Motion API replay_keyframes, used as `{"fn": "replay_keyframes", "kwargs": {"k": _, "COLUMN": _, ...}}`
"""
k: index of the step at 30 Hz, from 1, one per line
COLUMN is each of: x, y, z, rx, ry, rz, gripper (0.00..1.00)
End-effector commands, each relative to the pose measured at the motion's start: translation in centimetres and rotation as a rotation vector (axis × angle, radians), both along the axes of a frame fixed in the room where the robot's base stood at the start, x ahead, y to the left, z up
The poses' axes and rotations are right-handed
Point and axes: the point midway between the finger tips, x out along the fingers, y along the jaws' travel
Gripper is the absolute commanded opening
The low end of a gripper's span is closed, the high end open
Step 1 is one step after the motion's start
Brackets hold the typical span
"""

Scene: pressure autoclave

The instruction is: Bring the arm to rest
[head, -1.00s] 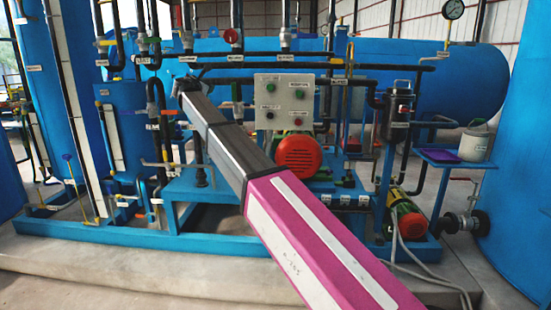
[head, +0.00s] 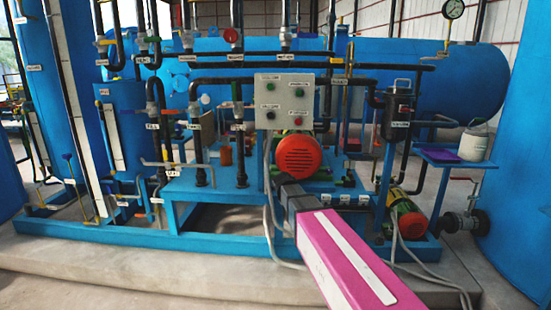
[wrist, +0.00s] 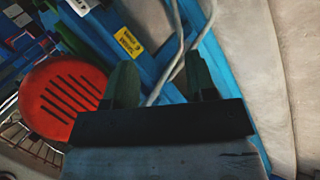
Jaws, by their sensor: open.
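My arm shows as a pink and grey link from the lower right of the head view, its far end in front of the blue skid below the red motor cover (head: 298,157). The fingers are not discernible in the head view. In the wrist view my gripper (wrist: 158,88) has two dark green fingers, apart and with nothing held between them. Beyond the fingers are the blue skid frame and pale cables (wrist: 172,62). The red motor cover also shows in the wrist view (wrist: 62,92), left of the fingers.
A grey control box (head: 284,102) stands above the motor. A red and green pump (head: 405,215) sits right of my arm. Bare concrete floor (head: 130,285) lies at the front left.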

Motion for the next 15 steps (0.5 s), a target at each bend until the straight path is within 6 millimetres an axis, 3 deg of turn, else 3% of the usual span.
{"fn": "replay_keyframes", "kwargs": {"k": 1, "x": -2.9, "y": -2.1, "z": -2.1, "rx": 0.056, "ry": 0.029, "rz": -0.076, "gripper": 0.51}}
{"fn": "replay_keyframes", "kwargs": {"k": 6, "x": -11.0, "y": -6.7, "z": -8.2, "rx": 0.262, "ry": 0.130, "rz": -0.368, "gripper": 0.51}}
{"fn": "replay_keyframes", "kwargs": {"k": 12, "x": -19.8, "y": -9.9, "z": -12.8, "rx": 0.456, "ry": 0.236, "rz": -0.701, "gripper": 0.51}}
{"fn": "replay_keyframes", "kwargs": {"k": 15, "x": -22.5, "y": -10.5, "z": -13.9, "rx": 0.513, "ry": 0.271, "rz": -0.813, "gripper": 0.51}}
